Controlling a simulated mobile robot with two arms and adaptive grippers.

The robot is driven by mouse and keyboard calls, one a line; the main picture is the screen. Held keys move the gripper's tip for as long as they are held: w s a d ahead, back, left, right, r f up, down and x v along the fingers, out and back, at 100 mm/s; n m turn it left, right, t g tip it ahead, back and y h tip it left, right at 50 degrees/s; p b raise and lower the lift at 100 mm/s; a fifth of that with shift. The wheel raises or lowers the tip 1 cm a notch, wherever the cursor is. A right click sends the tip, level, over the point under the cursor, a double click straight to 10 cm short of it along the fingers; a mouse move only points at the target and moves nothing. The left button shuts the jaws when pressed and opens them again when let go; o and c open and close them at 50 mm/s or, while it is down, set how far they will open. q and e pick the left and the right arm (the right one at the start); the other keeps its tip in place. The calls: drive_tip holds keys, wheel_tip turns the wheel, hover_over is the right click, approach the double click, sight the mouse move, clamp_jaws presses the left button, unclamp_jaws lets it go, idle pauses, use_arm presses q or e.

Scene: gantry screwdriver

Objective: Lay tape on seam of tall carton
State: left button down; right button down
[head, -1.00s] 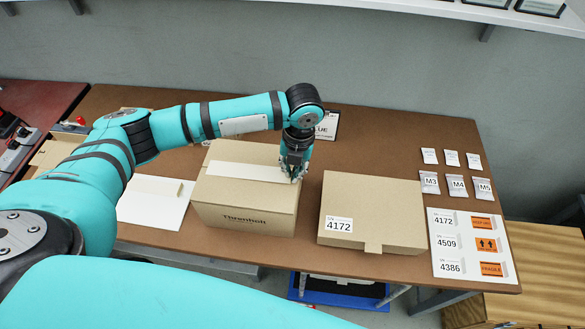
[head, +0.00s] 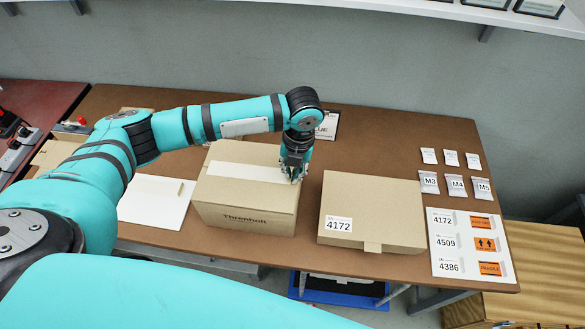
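The tall carton (head: 245,207) stands on the brown table, left of the middle, with "Threnholt" printed on its front. A whitish tape strip (head: 240,173) lies along the seam on its top, running from the left edge toward the right. My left gripper (head: 293,178) points down at the right end of the strip, at the carton's top right edge. Its fingers are small and dark here, and I cannot tell whether they are open or shut. My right gripper is not in view.
A flatter carton (head: 372,207) labelled 4172 lies to the right. Beyond it are a label sheet (head: 465,263) and several small bags (head: 456,186). A white sheet (head: 150,211) with a small tan piece lies at the left. A sign (head: 328,126) stands behind my gripper.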

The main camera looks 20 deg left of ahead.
use_arm(q)
drive_tip(key=c, duration=1.4)
unclamp_jaws()
